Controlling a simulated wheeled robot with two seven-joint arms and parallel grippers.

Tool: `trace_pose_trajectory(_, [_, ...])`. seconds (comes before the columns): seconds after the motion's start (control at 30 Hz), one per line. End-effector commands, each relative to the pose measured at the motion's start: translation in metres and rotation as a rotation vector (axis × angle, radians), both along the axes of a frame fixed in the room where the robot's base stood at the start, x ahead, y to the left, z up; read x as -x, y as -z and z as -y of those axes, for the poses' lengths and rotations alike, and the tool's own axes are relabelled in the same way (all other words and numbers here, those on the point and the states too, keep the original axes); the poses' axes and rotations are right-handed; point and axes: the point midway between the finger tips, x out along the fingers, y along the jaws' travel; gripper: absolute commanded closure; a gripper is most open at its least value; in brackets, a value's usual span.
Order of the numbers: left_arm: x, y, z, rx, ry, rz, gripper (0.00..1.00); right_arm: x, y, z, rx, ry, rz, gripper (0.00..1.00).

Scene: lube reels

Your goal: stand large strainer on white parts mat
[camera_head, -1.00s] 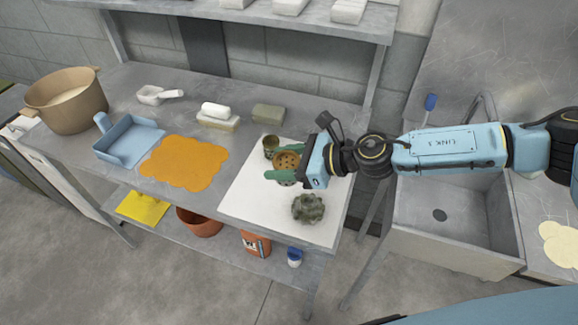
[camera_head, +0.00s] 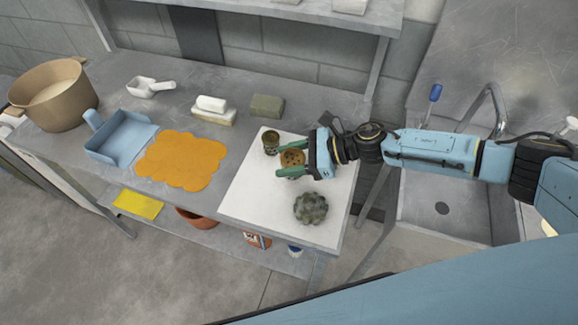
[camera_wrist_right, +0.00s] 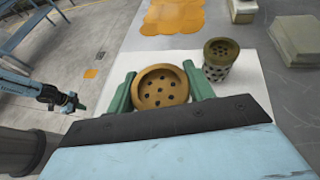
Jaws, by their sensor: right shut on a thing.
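The large strainer (camera_head: 293,158) is a brown round cup with holes in its face. It sits between the green fingers of my right gripper (camera_head: 291,160), which is shut on it over the white parts mat (camera_head: 262,204). In the right wrist view the strainer (camera_wrist_right: 160,88) shows its round rim and holed inside, with a finger at each side. I cannot tell whether its base touches the mat. My left gripper (camera_wrist_right: 65,101) shows small at the left of the right wrist view, away from the mat; its jaws are too small to read.
A smaller olive strainer (camera_head: 271,144) stands on the mat behind the held one, close to a finger. A grey-green scrubber (camera_head: 311,208) lies at the mat's front. An orange mat (camera_head: 182,155) is to the left. A sink (camera_head: 440,207) is right of the bench.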

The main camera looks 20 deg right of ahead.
Motion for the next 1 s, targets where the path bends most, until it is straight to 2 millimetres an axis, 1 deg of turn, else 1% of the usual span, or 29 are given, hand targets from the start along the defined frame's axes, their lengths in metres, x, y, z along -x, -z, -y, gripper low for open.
trace_pose_trajectory(0.03, [0.000,0.002,-0.001,-0.001,0.001,0.000,1.00,0.000,0.010,0.000,-0.001,0.001,-0.004,0.76])
trace_pose_trajectory(0.1, [-0.001,0.004,-0.001,-0.002,0.001,0.001,1.00,0.001,0.020,-0.001,-0.001,0.000,-0.004,0.76])
trace_pose_trajectory(0.17, [-0.001,0.005,-0.001,-0.002,0.001,0.001,1.00,0.000,0.026,0.000,-0.001,0.001,-0.003,0.76])
trace_pose_trajectory(0.47, [-0.004,0.004,-0.001,-0.002,0.002,0.006,1.00,0.000,0.027,0.000,-0.001,0.000,-0.001,0.76])
trace_pose_trajectory(0.6, [-0.005,0.009,-0.001,-0.002,0.002,0.007,1.00,0.000,0.032,0.000,0.000,0.000,0.000,0.76])
trace_pose_trajectory(0.63, [-0.005,0.009,-0.001,-0.002,0.002,0.007,1.00,0.001,0.032,0.000,0.001,-0.001,-0.001,0.45])
trace_pose_trajectory(0.7, [-0.005,0.008,-0.001,-0.002,0.002,0.007,1.00,0.001,0.031,0.000,0.001,-0.001,-0.002,0.36])
trace_pose_trajectory(0.77, [-0.005,0.008,-0.001,-0.002,0.001,0.007,1.00,0.001,0.031,0.000,0.001,0.000,-0.001,0.28])
trace_pose_trajectory(0.8, [-0.005,0.008,-0.002,-0.002,0.001,0.007,1.00,0.001,0.031,0.000,0.001,0.000,-0.001,0.26])
trace_pose_trajectory(1.0, [-0.006,0.008,-0.002,-0.001,0.001,0.008,1.00,0.001,0.031,0.000,0.001,0.000,-0.001,0.26])
